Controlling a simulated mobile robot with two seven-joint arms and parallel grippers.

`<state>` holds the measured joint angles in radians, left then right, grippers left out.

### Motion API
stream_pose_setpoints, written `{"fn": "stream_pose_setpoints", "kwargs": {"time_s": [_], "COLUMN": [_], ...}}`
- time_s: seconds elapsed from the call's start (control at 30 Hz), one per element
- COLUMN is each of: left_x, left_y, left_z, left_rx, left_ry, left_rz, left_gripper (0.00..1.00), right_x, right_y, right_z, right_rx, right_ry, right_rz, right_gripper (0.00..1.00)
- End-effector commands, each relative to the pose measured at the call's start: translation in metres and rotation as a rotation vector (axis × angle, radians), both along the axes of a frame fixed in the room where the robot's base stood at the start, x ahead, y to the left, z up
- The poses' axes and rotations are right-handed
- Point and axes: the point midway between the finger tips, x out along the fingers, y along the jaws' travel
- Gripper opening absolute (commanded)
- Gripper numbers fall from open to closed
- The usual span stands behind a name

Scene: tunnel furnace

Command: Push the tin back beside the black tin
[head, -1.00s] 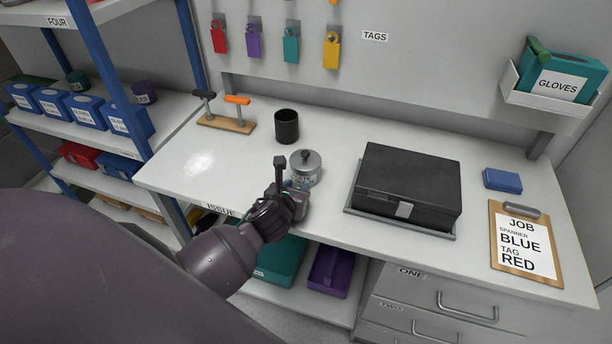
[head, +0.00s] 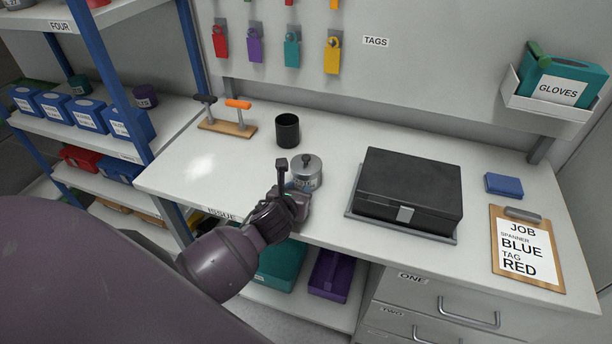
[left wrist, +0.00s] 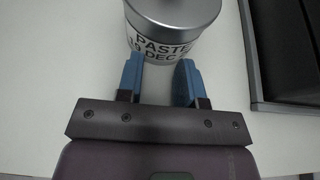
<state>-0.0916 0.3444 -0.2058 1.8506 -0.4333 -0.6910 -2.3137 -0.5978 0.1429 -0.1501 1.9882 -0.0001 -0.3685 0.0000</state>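The tin (head: 307,173) is a silver, lidded tin with a dark knob, upright near the front of the bench. In the left wrist view the tin (left wrist: 170,28) shows a label reading "PASTE" and a date line. The black tin (head: 288,131) stands upright behind it, slightly left, with a gap between them. My left gripper (head: 286,182) is at the front-left side of the silver tin. In the left wrist view its blue fingers (left wrist: 159,80) are apart, with nothing between them. Their tips are close to the tin's base; I cannot tell whether they touch. My right gripper is not in view.
A black case (head: 410,186) on a grey tray is right of the silver tin. A wooden stand (head: 228,127) with two T-handled tools is at the back left. A clipboard (head: 526,248) and a blue block (head: 503,184) lie at the right. The bench's left part is clear.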

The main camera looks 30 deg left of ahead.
Motion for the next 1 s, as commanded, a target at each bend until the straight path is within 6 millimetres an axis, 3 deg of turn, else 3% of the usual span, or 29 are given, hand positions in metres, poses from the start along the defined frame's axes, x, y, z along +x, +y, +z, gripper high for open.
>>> {"fn": "stream_pose_setpoints", "kwargs": {"time_s": [1.0], "left_x": [0.0096], "left_y": [0.0024], "left_z": [0.0], "left_rx": [0.0], "left_ry": [0.0], "left_rz": [0.0], "left_gripper": [0.34], "right_x": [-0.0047], "right_y": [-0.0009], "right_z": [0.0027], "right_rx": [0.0], "right_ry": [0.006], "right_rz": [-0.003], "right_gripper": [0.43]}}
